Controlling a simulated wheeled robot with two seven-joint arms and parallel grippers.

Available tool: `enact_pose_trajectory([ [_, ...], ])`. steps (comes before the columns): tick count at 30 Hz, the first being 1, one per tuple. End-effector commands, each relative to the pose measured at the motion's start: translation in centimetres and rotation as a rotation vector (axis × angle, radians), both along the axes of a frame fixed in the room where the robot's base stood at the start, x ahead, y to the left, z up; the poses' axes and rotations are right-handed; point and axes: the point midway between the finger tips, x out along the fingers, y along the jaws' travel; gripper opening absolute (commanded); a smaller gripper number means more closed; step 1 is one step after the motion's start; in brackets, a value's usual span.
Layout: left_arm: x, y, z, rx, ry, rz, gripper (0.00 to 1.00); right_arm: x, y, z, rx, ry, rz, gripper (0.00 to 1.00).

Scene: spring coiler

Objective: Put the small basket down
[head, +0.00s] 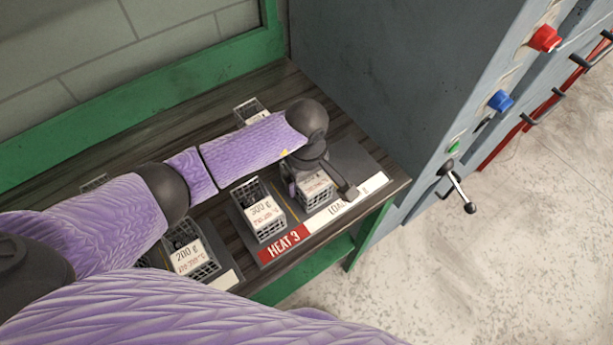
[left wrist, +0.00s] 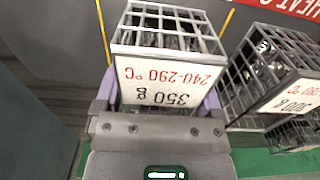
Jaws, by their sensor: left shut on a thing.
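The small wire basket (head: 315,187) has a white label and sits over the dark mat by the white "LOA..." strip at the bench's right end. My left gripper (head: 310,176) is shut on it from above. In the left wrist view this basket (left wrist: 165,80) fills the middle, its label reading 350 g and 240-290 °C, with purple fingers on either side. The basket looks upright. I cannot tell whether its bottom touches the mat. My right gripper is not in view.
A 300 g basket (head: 264,215) stands close left, by the red HEAT 3 strip (head: 284,243). A 200 g basket (head: 190,254) stands farther left, and another basket (head: 251,112) at the back. A grey cabinet (head: 400,90) rises at the right.

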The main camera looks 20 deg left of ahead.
Motion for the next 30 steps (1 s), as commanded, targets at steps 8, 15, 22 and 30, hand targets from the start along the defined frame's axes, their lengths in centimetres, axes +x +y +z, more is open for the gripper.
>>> enact_pose_trajectory([
  [8, 0.0, 0.1, -0.1, 0.001, -0.002, 0.0, 0.94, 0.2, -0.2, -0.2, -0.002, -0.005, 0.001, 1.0],
  [15, 0.0, 0.0, 0.0, 0.0, -0.001, 0.0, 1.0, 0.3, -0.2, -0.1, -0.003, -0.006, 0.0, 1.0],
  [22, 0.2, 0.1, 4.8, 0.001, -0.008, -0.003, 1.0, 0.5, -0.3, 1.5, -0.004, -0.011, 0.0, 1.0],
  [30, 0.1, 0.0, 11.2, 0.001, -0.004, 0.0, 1.0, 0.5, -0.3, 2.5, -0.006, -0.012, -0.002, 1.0],
])
